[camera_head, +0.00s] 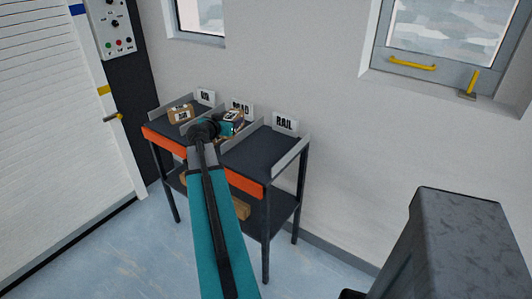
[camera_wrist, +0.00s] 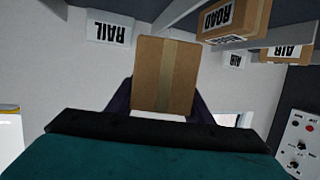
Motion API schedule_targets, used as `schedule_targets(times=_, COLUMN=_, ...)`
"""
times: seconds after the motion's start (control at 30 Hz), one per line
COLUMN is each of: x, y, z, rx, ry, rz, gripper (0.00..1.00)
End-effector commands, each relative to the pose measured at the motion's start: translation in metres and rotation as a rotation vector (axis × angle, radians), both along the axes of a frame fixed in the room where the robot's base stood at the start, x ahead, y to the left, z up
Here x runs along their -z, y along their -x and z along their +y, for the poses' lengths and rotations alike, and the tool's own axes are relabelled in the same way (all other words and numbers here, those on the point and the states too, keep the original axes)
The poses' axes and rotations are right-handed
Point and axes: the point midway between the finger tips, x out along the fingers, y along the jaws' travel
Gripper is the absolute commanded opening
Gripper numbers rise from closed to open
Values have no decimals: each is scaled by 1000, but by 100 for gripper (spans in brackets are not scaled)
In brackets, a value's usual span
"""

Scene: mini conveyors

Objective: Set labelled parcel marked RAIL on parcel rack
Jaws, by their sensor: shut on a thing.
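The parcel rack (camera_head: 268,147) has a dark top with low grey dividers and three bays, with cards for AIR, ROAD and RAIL. The RAIL bay, on the right by the RAIL card (camera_head: 285,122), is empty. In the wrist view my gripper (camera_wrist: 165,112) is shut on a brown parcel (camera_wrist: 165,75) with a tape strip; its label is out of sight. In the head view my gripper (camera_head: 228,125) is over the middle bay, and my arm hides part of it. A parcel (camera_head: 236,115) shows there; I cannot tell whether it is the held one.
A parcel marked AIR (camera_wrist: 285,52) and one marked ROAD (camera_wrist: 228,22) sit in their bays. More brown cardboard (camera_head: 243,210) shows on the lower shelf. A wall and windows (camera_head: 425,40) are behind, and a shutter door (camera_head: 60,120) is at left.

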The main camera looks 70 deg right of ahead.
Motion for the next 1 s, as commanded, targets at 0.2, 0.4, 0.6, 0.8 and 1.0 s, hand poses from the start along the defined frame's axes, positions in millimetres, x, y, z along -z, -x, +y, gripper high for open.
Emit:
schedule_targets(times=0.2, x=13, y=82, z=-45, rx=160, ry=1, rz=0, gripper=16)
schedule_targets(times=0.4, x=18, y=132, z=-66, rx=253, ry=1, rz=1, gripper=16)
schedule_targets(times=0.6, x=18, y=147, z=-71, rx=281, ry=1, rz=0, gripper=16)
schedule_targets(times=0.8, x=18, y=147, z=-70, rx=280, ry=1, rz=0, gripper=16)
schedule_targets(times=1.0, x=22, y=146, z=-70, rx=279, ry=1, rz=1, gripper=16)
